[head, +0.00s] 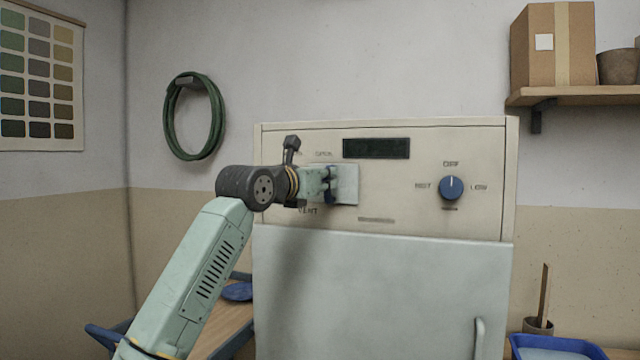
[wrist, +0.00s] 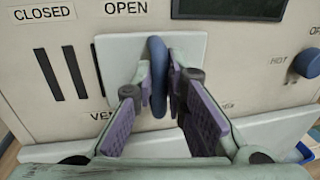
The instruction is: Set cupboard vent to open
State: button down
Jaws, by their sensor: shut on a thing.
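The cupboard vent lever (wrist: 157,60) is a dark blue handle on a pale plate (wrist: 194,46). In the wrist view it stands nearly upright, its top end below and slightly right of the OPEN label (wrist: 126,8). The CLOSED label (wrist: 44,13) is further left. My gripper (wrist: 162,85) is shut on the lever, a finger on each side. In the head view my gripper (head: 328,184) is at the same plate (head: 347,184) and hides much of the lever. The VENT label is partly covered.
Dark vent slots (wrist: 72,74) lie left of the plate. A dark display (head: 376,148) and a blue knob (head: 452,188) marked OFF, LOW and HOT are to its right. The cupboard door (head: 400,285) is below. A shelf (head: 580,97) with a box is at upper right.

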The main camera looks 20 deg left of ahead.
jog(key=shift+d, duration=0.25)
jog(key=c, duration=1.6)
grip_release()
jog(key=shift+s, duration=0.1)
jog(key=v, duration=1.1)
jog(key=shift+s+a, duration=0.2)
jog(key=shift+s, duration=0.2)
